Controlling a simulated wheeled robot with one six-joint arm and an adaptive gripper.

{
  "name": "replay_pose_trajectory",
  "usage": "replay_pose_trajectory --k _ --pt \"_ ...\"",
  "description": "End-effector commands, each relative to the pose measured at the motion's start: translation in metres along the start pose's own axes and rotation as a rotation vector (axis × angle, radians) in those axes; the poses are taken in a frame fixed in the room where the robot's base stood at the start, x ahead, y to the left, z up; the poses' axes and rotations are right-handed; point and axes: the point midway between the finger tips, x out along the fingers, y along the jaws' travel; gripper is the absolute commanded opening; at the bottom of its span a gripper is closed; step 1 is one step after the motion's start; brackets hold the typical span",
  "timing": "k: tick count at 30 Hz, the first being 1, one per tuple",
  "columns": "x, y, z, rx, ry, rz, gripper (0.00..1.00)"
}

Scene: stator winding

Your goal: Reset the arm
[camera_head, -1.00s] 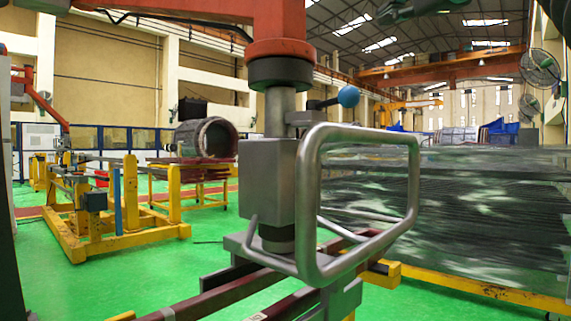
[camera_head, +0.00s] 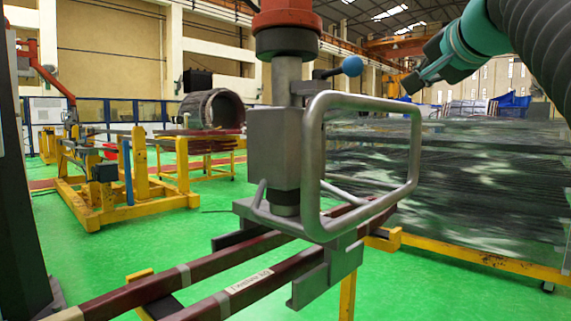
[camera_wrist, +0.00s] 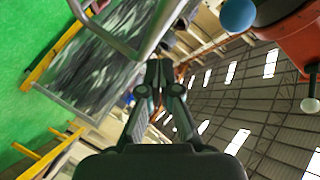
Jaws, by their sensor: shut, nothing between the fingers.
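My gripper (camera_wrist: 159,75) shows in the wrist view with its two fingers together and nothing between them. In the head view my teal and black arm (camera_head: 460,50) comes in from the upper right, with its dark end hanging in free air above the rack. A grey lifting tool with a loop handle (camera_head: 415,150) and a blue ball knob (camera_head: 352,66) hangs at the middle under a red joint. Its clamp is at two dark red bars (camera_head: 220,268). My gripper is apart from the handle, behind and to the right of it.
A large rack of dark stacked bars (camera_head: 470,190) on a yellow base stands at the right. A yellow stand (camera_head: 110,200) and a dark coil ring (camera_head: 210,110) are at the left. The green floor (camera_head: 90,260) is open at the left.

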Motion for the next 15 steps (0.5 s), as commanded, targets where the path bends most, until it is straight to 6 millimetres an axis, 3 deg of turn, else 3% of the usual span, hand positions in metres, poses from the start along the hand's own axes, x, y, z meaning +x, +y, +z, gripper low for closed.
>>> replay_pose_trajectory --k 6,11,15 --pt "0.029 0.099 0.068 -0.199 -0.132 0.197 0.0" --pt "0.032 0.168 0.13 -0.349 -0.259 0.31 0.0" --pt "0.022 0.227 0.19 -0.475 -0.382 0.385 0.0"
